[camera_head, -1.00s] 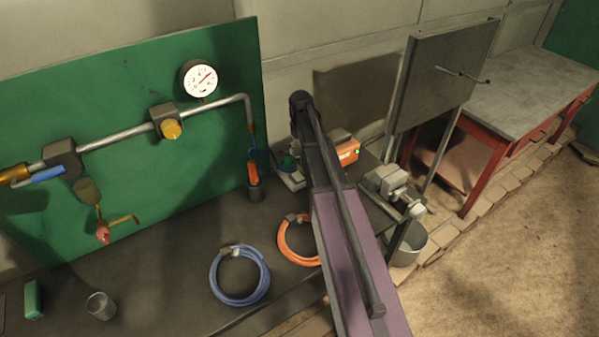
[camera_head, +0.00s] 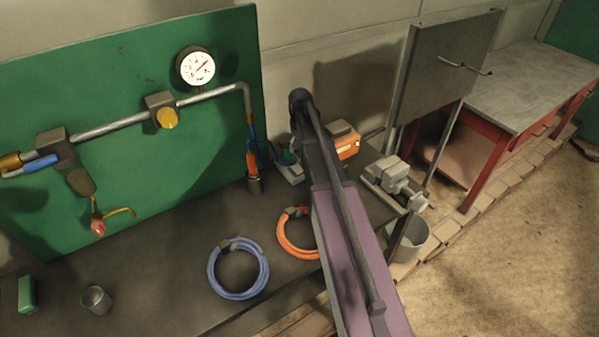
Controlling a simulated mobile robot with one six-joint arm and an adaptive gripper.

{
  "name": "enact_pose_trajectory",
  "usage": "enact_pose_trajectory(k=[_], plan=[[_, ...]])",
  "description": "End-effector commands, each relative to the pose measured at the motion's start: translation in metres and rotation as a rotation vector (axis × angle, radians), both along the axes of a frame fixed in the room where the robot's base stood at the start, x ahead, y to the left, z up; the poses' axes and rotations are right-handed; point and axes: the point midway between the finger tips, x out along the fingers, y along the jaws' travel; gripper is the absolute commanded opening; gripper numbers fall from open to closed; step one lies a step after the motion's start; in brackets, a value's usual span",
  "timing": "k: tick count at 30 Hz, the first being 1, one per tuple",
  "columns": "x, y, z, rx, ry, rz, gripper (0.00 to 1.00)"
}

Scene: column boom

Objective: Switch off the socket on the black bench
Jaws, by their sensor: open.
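The black bench (camera_head: 150,265) runs along the green panel. A small pale grey block with a green part, which looks like the socket (camera_head: 291,172), lies at its back, just left of my arm. A blue cable (camera_head: 266,150) runs close to it. My arm partly covers this spot, and the socket's switch is too small to make out. An orange box (camera_head: 347,146) with a small pale lamp or label stands right of my arm. My gripper is not visible; only my purple and dark arm links show, reaching over the bench.
Blue (camera_head: 239,289) and orange (camera_head: 283,241) hose coils, a metal cup (camera_head: 96,299) and a green block (camera_head: 26,293) lie on the bench. A grey vise (camera_head: 394,181) and a bucket (camera_head: 409,240) are right of my arm. The panel carries a pipe and gauge (camera_head: 196,67).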

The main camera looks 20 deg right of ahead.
Motion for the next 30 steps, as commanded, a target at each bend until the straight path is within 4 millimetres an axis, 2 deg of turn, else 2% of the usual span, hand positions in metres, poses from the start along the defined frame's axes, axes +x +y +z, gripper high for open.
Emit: enact_pose_trajectory(k=[1, 30], plan=[[0.0, 0.0, -0.008, 0.0, 0.0, 0.0, 0.83], [0.0, 0.001, -0.081, 0.0, 0.0, 0.002, 0.83]])
